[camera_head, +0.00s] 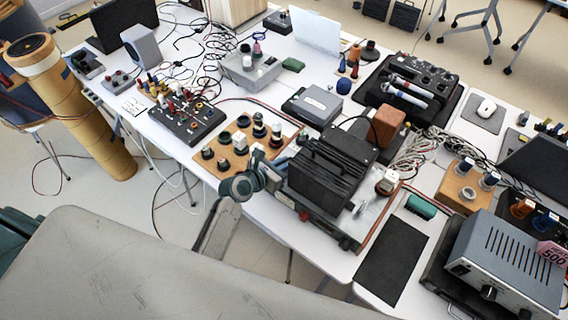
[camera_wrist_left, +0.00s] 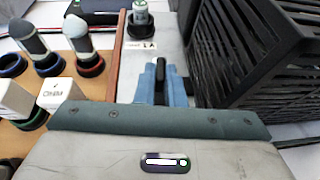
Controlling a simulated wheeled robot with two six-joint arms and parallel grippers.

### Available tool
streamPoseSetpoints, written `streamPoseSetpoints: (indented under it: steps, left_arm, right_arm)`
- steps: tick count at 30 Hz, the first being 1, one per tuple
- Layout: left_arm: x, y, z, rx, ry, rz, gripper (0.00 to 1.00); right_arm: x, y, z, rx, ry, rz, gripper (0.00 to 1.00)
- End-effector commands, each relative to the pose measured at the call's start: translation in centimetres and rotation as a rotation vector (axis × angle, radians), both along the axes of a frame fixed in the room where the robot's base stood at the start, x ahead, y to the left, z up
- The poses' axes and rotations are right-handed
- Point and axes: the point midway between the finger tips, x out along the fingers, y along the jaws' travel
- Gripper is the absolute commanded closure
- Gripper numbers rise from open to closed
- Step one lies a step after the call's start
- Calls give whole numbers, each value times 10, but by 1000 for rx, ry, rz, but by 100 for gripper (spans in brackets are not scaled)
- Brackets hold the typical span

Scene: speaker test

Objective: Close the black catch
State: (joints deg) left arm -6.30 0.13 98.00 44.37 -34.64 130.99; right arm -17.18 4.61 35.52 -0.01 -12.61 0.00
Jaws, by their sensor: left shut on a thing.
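The black catch (camera_wrist_left: 160,76) shows in the left wrist view as a small narrow black piece between the two blue fingers of my left gripper (camera_wrist_left: 162,84). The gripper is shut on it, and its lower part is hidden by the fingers. It lies just left of a black slatted box (camera_wrist_left: 262,48). In the head view my left gripper (camera_head: 279,168) reaches in from the lower left to the near left side of the black slatted box (camera_head: 322,174); the catch itself cannot be made out there. My right gripper is not in view.
A wooden board (camera_head: 204,167) with several dark knobs and posts stands close left of the gripper. A white round-topped part (camera_head: 388,181) stands right of the slatted box. Cables (camera_head: 425,146) lie farther right. A black mat (camera_head: 391,262) is bare at the front right.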

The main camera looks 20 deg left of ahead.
Motion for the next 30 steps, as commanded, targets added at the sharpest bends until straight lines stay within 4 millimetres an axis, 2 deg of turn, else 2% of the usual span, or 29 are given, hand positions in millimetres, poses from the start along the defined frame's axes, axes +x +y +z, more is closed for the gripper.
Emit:
streamPoseSetpoints:
  steps: [10, 30]
  left_arm:
    - [4, 6, -1, 2, 0, -290, 100]
    - [15, 11, 0, 0, -1, -927, 100]
  right_arm:
    - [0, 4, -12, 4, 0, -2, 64]
    - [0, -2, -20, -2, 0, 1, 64]
